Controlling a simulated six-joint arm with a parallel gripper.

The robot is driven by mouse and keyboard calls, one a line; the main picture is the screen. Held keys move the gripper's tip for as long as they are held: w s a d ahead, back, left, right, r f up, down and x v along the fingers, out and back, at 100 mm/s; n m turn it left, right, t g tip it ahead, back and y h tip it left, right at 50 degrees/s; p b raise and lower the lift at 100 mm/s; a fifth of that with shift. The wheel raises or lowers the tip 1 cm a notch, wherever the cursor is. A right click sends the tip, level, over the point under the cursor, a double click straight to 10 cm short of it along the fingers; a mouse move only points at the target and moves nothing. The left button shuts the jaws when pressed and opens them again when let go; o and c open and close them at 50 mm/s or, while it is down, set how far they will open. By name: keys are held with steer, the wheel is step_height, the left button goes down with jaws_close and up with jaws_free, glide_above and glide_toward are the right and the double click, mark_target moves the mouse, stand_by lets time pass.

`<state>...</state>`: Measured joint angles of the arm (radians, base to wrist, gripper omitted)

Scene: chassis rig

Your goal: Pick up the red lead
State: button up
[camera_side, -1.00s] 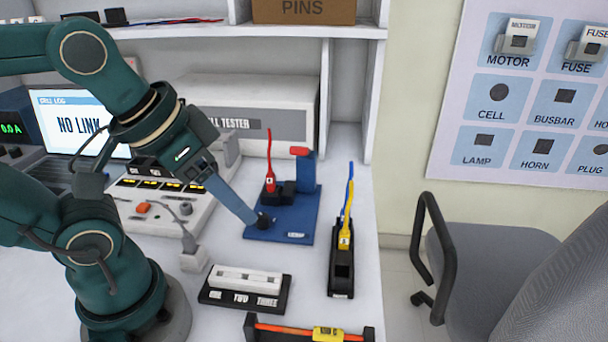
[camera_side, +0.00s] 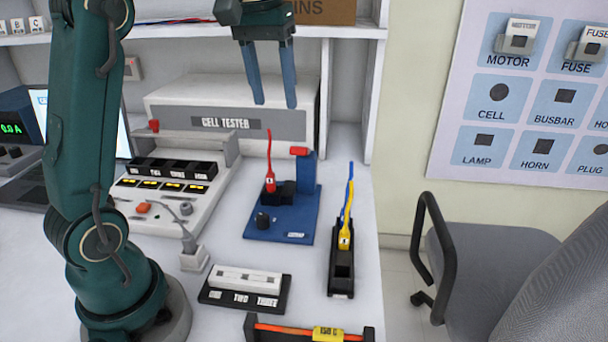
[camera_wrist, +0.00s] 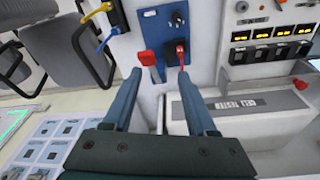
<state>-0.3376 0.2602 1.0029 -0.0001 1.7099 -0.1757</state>
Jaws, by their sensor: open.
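The red lead (camera_side: 270,175) stands upright in a black holder on the blue fixture (camera_side: 300,222), its thin end pointing up. My gripper (camera_side: 276,105) hangs above and behind it in the side view, fingers pointing down, open and empty. In the wrist view the red lead (camera_wrist: 181,55) shows just beyond the right fingertip of my gripper (camera_wrist: 159,71). The fixture's red-topped blue post (camera_side: 300,151) stands to the right of the lead, and its red top (camera_wrist: 148,57) shows by the left fingertip.
A black holder (camera_side: 341,278) with yellow and blue leads stands right of the fixture. The cell tester (camera_side: 235,105) is behind, under a shelf. A block of white parts (camera_side: 246,280) lies in front. A chair (camera_side: 480,250) is beyond the table's right edge.

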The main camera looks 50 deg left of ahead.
mark_target(270, 174)
steer(key=shift+w+a+f+n+g, duration=0.9)
steer(key=shift+w+a+f+n, duration=0.6)
steer(key=shift+a+f, duration=1.75)
steer(key=shift+h, duration=0.3)
steer(key=shift+s+a+f, duration=0.1)
steer(key=shift+a+f, duration=0.05)
steer(key=shift+f, duration=2.3)
steer(key=shift+a+f, duration=0.2)
steer(key=shift+f, duration=2.25)
steer(key=shift+s+a+f, duration=0.1)
steer(key=shift+a+f, duration=0.05)
steer(key=shift+f, duration=2.3)
jaws_close()
